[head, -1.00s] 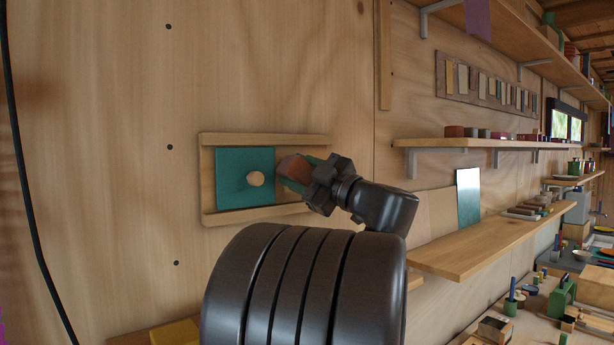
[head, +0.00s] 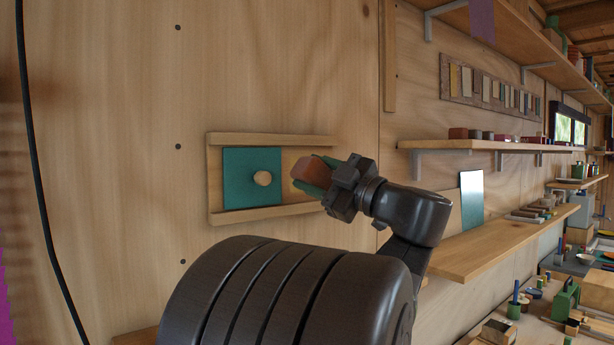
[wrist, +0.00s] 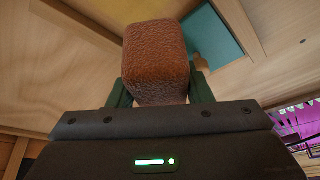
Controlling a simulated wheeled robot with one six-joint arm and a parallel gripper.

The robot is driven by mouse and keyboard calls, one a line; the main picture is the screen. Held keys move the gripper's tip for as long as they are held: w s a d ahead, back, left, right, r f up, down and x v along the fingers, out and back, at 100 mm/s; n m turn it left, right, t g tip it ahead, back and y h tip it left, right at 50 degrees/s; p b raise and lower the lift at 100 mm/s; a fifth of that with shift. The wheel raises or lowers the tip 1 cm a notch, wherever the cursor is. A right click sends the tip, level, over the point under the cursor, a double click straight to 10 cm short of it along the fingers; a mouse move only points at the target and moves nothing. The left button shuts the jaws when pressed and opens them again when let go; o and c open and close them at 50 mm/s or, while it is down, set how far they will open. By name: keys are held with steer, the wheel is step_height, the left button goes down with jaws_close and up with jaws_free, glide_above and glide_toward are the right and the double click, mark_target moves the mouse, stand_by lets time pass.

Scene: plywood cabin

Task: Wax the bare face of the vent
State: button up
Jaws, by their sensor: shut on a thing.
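The vent (head: 214,180) is a wooden frame with two rails on the plywood wall. A teal sliding panel (head: 240,188) with a round wooden knob (head: 263,178) covers its left part. To the right of the panel a bare wood face (head: 290,196) shows, partly hidden by my gripper. My gripper (head: 318,174) is shut on a reddish-brown block (head: 306,169), held in front of the vent's right part. In the wrist view the brown block (wrist: 156,60) sits between the green fingers, with the teal panel (wrist: 212,42) beyond it. I cannot tell whether the block touches the vent.
A black cable (head: 45,200) hangs down the wall at the left. Shelves (head: 480,144) with small blocks run along the wall at the right, and a lower shelf (head: 480,254) holds a leaning teal-grey panel (head: 471,198).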

mark_target(320, 173)
steer(key=shift+s, duration=0.2)
steer(key=shift+w, duration=0.1)
steer(key=shift+d, duration=0.15)
steer(key=shift+s+d, duration=0.45)
steer(key=shift+s, duration=0.2)
steer(key=shift+s+d, duration=0.4)
steer(key=shift+s, duration=0.2)
